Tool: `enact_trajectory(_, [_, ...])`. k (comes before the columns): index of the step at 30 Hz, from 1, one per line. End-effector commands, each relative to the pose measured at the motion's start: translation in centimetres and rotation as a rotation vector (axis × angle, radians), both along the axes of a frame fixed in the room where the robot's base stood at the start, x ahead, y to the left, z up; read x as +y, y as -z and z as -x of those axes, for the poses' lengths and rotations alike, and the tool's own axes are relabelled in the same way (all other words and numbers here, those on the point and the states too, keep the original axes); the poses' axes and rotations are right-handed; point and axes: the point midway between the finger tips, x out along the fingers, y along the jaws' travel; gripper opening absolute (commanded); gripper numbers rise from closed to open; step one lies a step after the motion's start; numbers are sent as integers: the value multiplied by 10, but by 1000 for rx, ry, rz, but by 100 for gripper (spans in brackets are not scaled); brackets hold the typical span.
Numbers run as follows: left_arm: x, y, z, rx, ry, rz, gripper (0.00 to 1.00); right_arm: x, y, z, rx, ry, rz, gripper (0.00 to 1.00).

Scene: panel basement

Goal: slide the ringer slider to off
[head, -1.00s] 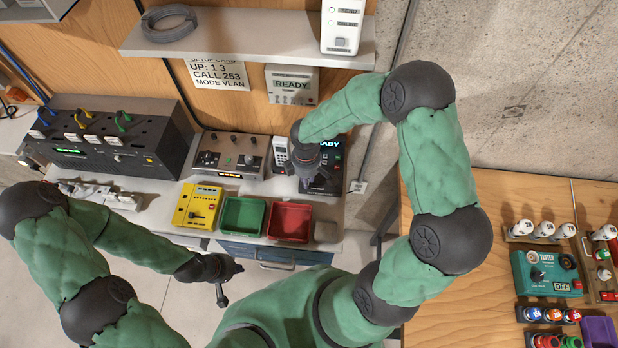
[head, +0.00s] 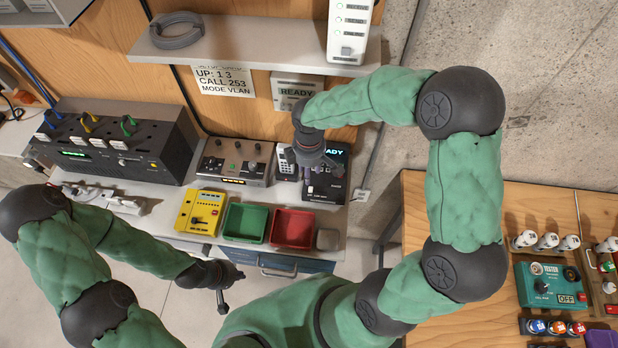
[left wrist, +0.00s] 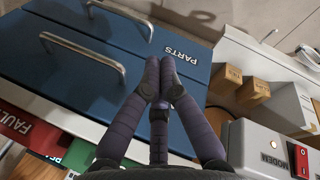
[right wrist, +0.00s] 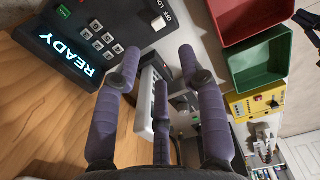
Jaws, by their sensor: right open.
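The black desk phone (head: 338,180) with a lit READY display stands at the right end of the bench in the head view. The right wrist view shows its READY display (right wrist: 68,48), its keypad (right wrist: 100,40) and a small white slider knob (right wrist: 158,23) beside OFF and LOW labels. My right gripper (right wrist: 160,62) is open and empty, its fingers over the phone's edge and a white handset (right wrist: 150,95). The knob lies beyond the fingertips, apart from them. My left gripper (head: 222,298) hangs low in front of the bench, shut and empty, above blue PARTS drawers (left wrist: 120,60).
A green bin (head: 245,223), a red bin (head: 293,229) and a yellow box (head: 200,212) stand in front of the phone's left. A grey console (head: 235,163) is left of the handset. A shelf (head: 260,48) hangs above. A wooden table (head: 450,205) is at right.

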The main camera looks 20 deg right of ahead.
Motion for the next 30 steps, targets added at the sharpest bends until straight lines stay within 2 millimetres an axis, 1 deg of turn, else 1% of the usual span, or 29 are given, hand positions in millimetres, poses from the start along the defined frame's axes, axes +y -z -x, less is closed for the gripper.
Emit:
enact_trajectory(1, [0,0,0,0,0,0,0,0,-8,-1,-1,0,1,41])
enact_trajectory(3, [0,0,0,0,0,0,0,0,-16,-1,-2,-1,1,41])
enact_trajectory(9, [0,0,0,0,0,0,0,0,-27,0,1,-1,-1,41])
enact_trajectory(30, [0,0,0,0,0,0,0,0,-27,0,1,-1,0,41])
